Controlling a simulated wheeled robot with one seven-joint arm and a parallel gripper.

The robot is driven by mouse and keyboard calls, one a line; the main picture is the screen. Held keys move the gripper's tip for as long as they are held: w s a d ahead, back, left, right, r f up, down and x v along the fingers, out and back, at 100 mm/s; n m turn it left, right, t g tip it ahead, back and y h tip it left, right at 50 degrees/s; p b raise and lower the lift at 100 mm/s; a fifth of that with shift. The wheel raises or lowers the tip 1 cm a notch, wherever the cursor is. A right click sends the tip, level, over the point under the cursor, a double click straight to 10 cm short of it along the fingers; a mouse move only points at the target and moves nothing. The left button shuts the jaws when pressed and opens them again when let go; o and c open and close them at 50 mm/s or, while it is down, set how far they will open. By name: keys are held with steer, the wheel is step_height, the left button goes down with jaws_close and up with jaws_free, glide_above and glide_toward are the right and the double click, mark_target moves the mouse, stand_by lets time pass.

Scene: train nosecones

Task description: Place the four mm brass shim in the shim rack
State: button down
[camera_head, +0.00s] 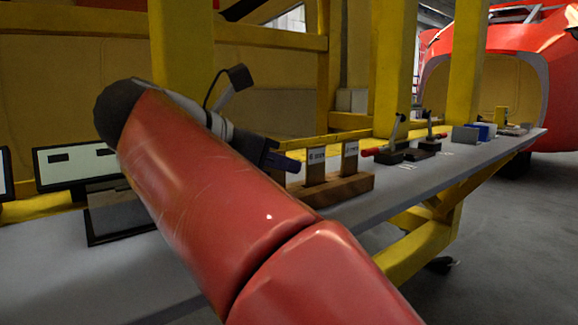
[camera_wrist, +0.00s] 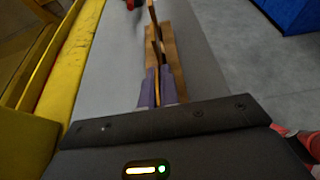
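The wooden shim rack (camera_head: 345,188) stands on the grey bench, with upright plates bearing pale labels. It also shows in the wrist view (camera_wrist: 185,60), beyond my fingertips. My gripper (camera_head: 290,165) is at the left end of the rack, at about the height of its upright plates. In the wrist view its two purple fingers (camera_wrist: 157,82) are close together around a thin brass-coloured strip (camera_wrist: 155,98), which looks like the shim. The strip's thickness marking cannot be read. The fingers hide much of it, and whether it touches the rack cannot be told.
The grey bench (camera_head: 435,172) runs off to the right, with small black stands (camera_head: 398,150) and a blue box (camera_head: 486,130) farther along. A dark-framed display (camera_head: 75,163) stands at the left. Yellow posts (camera_head: 394,70) rise behind the bench.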

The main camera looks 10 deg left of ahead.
steer(key=c, duration=2.1)
jaws_free()
steer(key=shift+f, duration=0.2)
steer(key=o, duration=0.5)
steer(key=shift+r, duration=0.1)
steer(key=shift+c, duration=0.2)
steer(key=shift+r, duration=0.2)
steer(key=p+v, duration=0.4)
steer(key=v, duration=0.8)
